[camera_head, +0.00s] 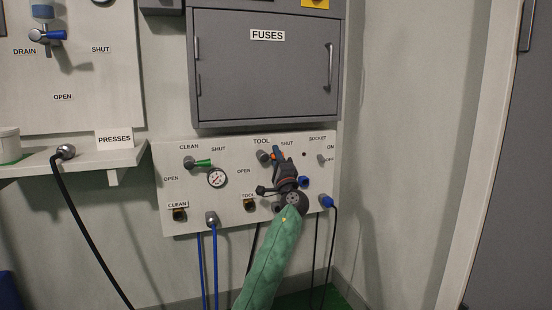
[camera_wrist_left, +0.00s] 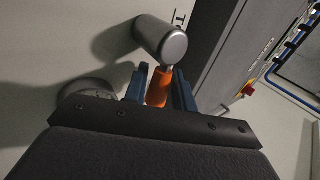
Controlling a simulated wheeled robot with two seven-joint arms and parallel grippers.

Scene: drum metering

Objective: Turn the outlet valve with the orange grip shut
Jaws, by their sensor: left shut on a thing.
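The tool outlet valve has a grey round body (camera_head: 262,156) on the white panel, under the TOOL label. Its orange grip (camera_head: 275,153) shows just right of the body, partly hidden by my left gripper (camera_head: 279,158). In the left wrist view the orange grip (camera_wrist_left: 158,88) lies between the two blue fingers of my left gripper (camera_wrist_left: 159,84), which is shut on it. The grey valve body (camera_wrist_left: 162,40) stands just beyond the fingertips. The SHUT label is above right of the valve and OPEN is below left. My right gripper is not in view.
A green-gripped CLEAN valve (camera_head: 202,163) and a gauge (camera_head: 217,178) sit to the left on the panel (camera_head: 225,209). A grey FUSES cabinet (camera_head: 262,75) hangs just above. Blue and black hoses hang below. A shelf (camera_head: 85,163) is at the left.

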